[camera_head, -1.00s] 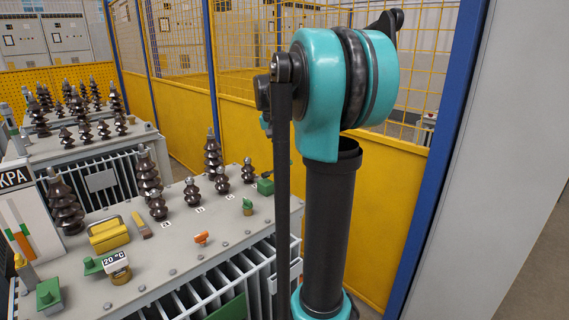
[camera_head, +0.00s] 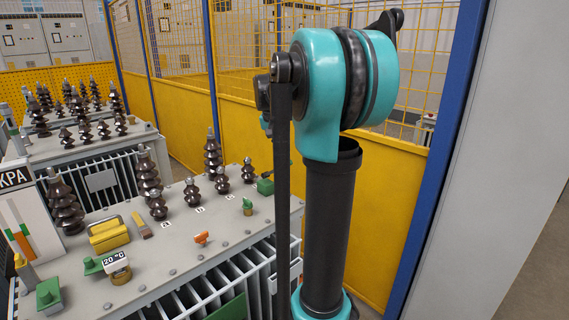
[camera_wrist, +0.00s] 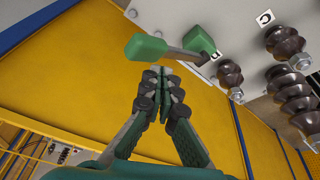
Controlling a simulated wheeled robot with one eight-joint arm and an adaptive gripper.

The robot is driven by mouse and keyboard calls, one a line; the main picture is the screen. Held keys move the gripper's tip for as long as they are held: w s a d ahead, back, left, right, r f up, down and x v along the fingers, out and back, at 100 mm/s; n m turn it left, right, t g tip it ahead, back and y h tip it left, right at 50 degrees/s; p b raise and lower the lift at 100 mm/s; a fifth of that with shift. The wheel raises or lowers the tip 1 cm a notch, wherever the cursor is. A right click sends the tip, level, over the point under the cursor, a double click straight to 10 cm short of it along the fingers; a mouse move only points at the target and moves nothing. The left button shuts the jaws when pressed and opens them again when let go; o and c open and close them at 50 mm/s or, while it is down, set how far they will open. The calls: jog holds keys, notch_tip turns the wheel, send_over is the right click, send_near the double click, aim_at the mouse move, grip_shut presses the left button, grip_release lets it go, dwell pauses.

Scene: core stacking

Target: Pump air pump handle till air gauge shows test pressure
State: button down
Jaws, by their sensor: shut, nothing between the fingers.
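My gripper (camera_wrist: 163,76) is shut and empty in the wrist view, its fingertips pressed together. Just beyond the tips is a green-ended handle (camera_wrist: 145,46) with a grey bar running to a green block (camera_wrist: 200,40) on the grey transformer top. Whether the tips touch the handle, I cannot tell. A similar green fitting (camera_head: 265,186) shows in the head view, partly behind my arm. I cannot tell which part is the pump handle. The pressure gauge marked KPA (camera_head: 22,215), with orange and green bands, is cut off at the left edge; its reading is unclear. My gripper is hidden in the head view.
Dark ribbed insulators (camera_head: 66,203) stand on the transformer top (camera_head: 190,260), alongside a yellow box (camera_head: 108,235), a 20 °C gauge (camera_head: 116,262) and other small fittings. Yellow fencing (camera_head: 240,130) stands behind, and a grey wall (camera_head: 495,170) is at right.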

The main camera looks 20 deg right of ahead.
jog(key=shift+f, duration=0.1)
jog(key=shift+s+d+f, duration=0.1)
jog(key=shift+s+f, duration=0.1)
jog(key=shift+f, duration=0.05)
dwell(0.3)
